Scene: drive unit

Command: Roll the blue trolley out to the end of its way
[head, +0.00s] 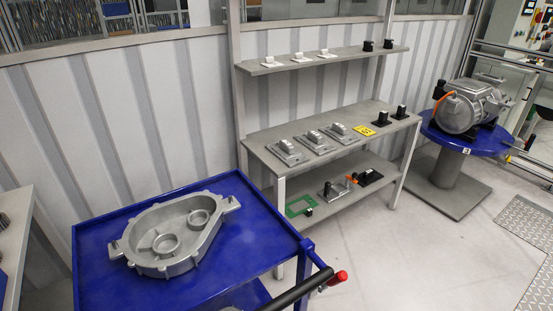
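The blue trolley (100,262) stands at the lower left, with its flat top tray nearest to me. A grey metal housing (170,235) with two round bores lies on its top. A black handle bar (298,290) with a red end (338,278) sticks out at the trolley's right front corner. Part of a lower shelf shows beneath the top; the trolley's wheels are hidden. Neither of my grippers is in the picture.
A grey shelf rack (258,141) with small parts stands behind the trolley, close to its right side. A blue round table (475,146) on a pedestal carries a motor-like unit (468,108). Pale floor (400,260) is free at the right. A grey table edge (18,235) is at far left.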

